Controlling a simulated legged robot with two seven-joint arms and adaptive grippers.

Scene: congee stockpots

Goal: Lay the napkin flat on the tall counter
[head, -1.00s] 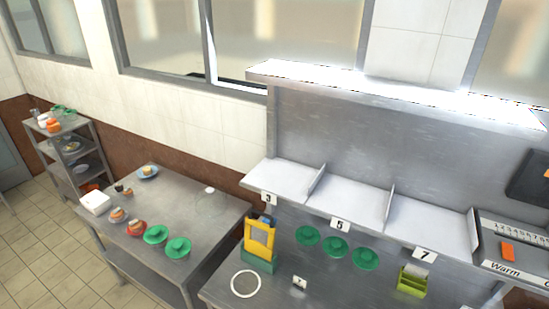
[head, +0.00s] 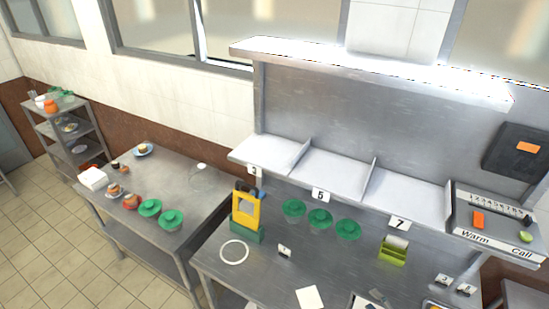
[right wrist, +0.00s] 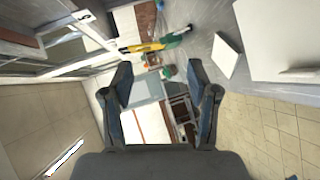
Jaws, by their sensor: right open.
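A flat white square (head: 309,297), which may be the napkin, lies on the steel counter (head: 215,262) at the bottom of the head view. A white square (right wrist: 226,55) also lies on a grey surface at the upper right of the right wrist view. I cannot tell whether these are the same thing. My right gripper (right wrist: 160,78) is open, with nothing between its dark fingers. The white square is apart from it, beyond the right finger. I cannot make out the right gripper clearly in the head view. My left gripper is not in view.
The counter holds a white ring (head: 234,251), a yellow-green holder (head: 246,212), several green bowls (head: 320,218) and a lime box (head: 393,250). Numbered compartments (head: 330,175) stand behind. A lower steel table (head: 185,180) at left carries dishes and a white block (head: 93,179).

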